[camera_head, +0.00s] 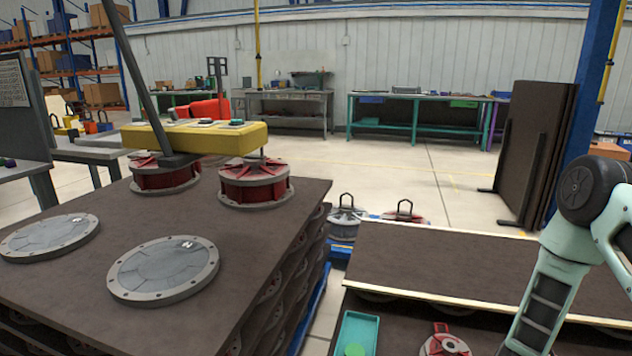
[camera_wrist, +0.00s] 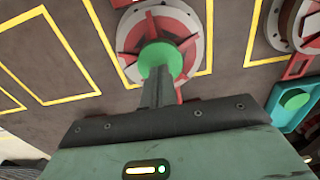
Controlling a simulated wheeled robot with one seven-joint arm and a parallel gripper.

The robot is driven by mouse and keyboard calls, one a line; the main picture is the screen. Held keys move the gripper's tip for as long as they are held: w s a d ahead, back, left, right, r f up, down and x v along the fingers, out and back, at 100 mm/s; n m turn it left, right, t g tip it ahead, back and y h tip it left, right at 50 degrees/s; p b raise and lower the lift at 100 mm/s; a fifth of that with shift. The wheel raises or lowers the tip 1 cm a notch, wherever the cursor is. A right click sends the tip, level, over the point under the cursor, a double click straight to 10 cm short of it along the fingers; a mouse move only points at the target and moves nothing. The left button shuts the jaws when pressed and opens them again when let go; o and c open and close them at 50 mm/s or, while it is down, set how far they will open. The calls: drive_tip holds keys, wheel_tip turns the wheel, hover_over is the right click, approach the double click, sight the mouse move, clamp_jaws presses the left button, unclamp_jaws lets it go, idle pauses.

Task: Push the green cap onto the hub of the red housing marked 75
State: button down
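In the wrist view my gripper (camera_wrist: 158,92) has its fingers close together at a green cap (camera_wrist: 160,58), which appears held at their tips. The cap covers the middle of a red housing (camera_wrist: 138,30) with a pale round flange, so the hub is hidden. I cannot tell whether the cap touches the hub or is just above it. No number 75 is readable. My gripper is outside the head view; only my arm shows at the right. A red housing (camera_head: 436,346) shows at the bottom of the head view, partly cut off.
A teal tray (camera_wrist: 278,119) holds another green cap (camera_wrist: 295,99); the tray also shows in the head view (camera_head: 346,330). Another housing (camera_wrist: 273,22) is at upper right in the wrist view. Yellow outlines mark the dark surface. A stacked pallet (camera_head: 235,302) with discs and red housings stands left.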

drive_tip(key=shift+f+b, duration=0.45)
drive_tip(key=shift+f, duration=0.25)
drive_tip(key=shift+r, duration=0.1)
wheel_tip(320, 180, up, 7)
drive_tip(key=p, duration=0.6)
